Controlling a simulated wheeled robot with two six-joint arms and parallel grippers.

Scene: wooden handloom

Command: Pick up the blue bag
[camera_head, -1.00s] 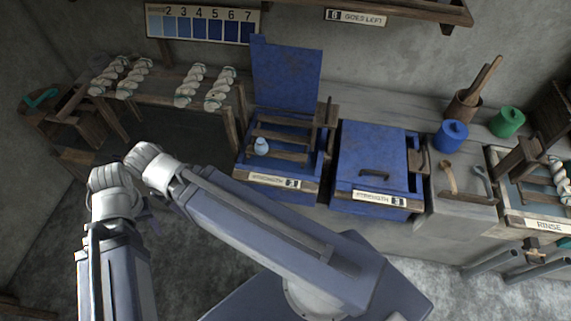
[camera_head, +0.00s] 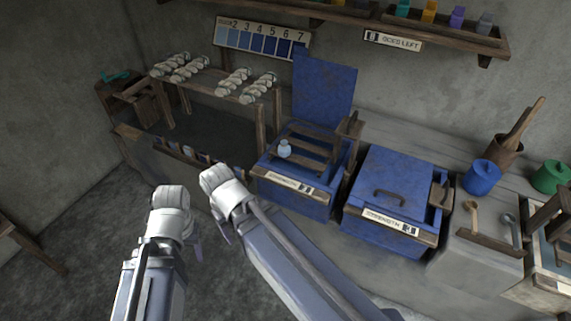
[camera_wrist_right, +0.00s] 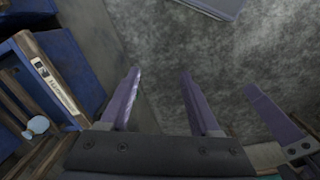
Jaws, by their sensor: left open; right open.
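A small pale-blue, rounded thing with a narrow top (camera_head: 284,149) sits on the slatted wooden rack of the open blue vat. It may be the blue bag, but it is too small to be sure. It also shows at the left of the right wrist view (camera_wrist_right: 37,125). My left gripper (camera_head: 196,243) is partly hidden behind its arm, low and left of the vats; one finger shows at the right of the wrist view. My right gripper (camera_wrist_right: 160,75) is open and empty over the floor, beside the vat. Neither gripper touches the pale-blue thing.
The open blue vat (camera_head: 290,200) has its lid raised; a closed blue vat (camera_head: 390,175) stands right of it. A high shelf (camera_head: 440,32) holds several small coloured items. Blue (camera_head: 482,178) and green (camera_head: 551,177) pots stand at the right.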

